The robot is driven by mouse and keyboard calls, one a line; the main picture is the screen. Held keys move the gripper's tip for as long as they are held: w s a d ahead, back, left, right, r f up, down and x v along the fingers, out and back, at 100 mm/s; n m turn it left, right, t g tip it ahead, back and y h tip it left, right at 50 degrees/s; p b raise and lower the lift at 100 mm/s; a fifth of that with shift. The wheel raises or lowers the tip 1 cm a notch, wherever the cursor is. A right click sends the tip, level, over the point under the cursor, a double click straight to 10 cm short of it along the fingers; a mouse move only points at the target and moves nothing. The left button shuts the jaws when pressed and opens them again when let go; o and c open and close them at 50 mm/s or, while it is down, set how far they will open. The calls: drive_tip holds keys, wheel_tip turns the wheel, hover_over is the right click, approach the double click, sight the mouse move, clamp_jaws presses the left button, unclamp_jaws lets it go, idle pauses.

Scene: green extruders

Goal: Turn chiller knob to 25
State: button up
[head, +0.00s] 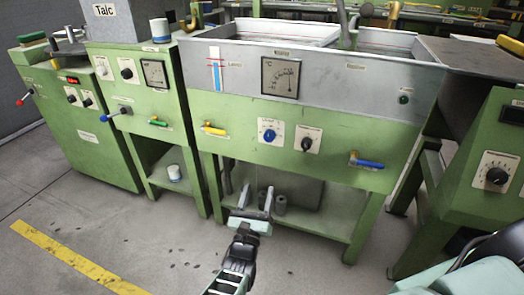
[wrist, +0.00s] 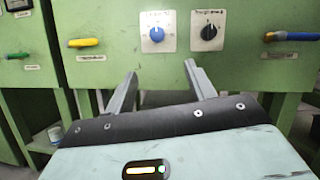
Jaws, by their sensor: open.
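The green machine in the middle has a blue knob (head: 269,136) on a white dial plate and a black knob (head: 308,144) on a pale plate to its right. In the wrist view the blue knob (wrist: 157,33) and the black knob (wrist: 208,32) sit on the panel ahead, above my fingers. The labels are too small to read, so I cannot tell which is the chiller knob or its setting. My gripper (head: 254,198) is open and empty, below and in front of these knobs. In the wrist view its two fingers (wrist: 160,78) stand apart, touching nothing.
A yellow-handled valve (head: 214,130) and a blue-handled valve (head: 367,162) stick out either side of the knobs. A lower shelf (head: 285,220) lies behind my gripper. Another green machine with a black knob (head: 497,176) stands at right. The floor in front is clear.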

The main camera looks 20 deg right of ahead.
drive_tip(key=b, duration=0.2)
approach(269, 140)
drive_tip(key=x, duration=0.8)
drive_tip(key=shift+w+d+r, duration=0.1)
drive_tip(key=shift+w+d, duration=0.05)
drive_tip(key=shift+w, duration=0.15)
drive_tip(key=c, duration=1)
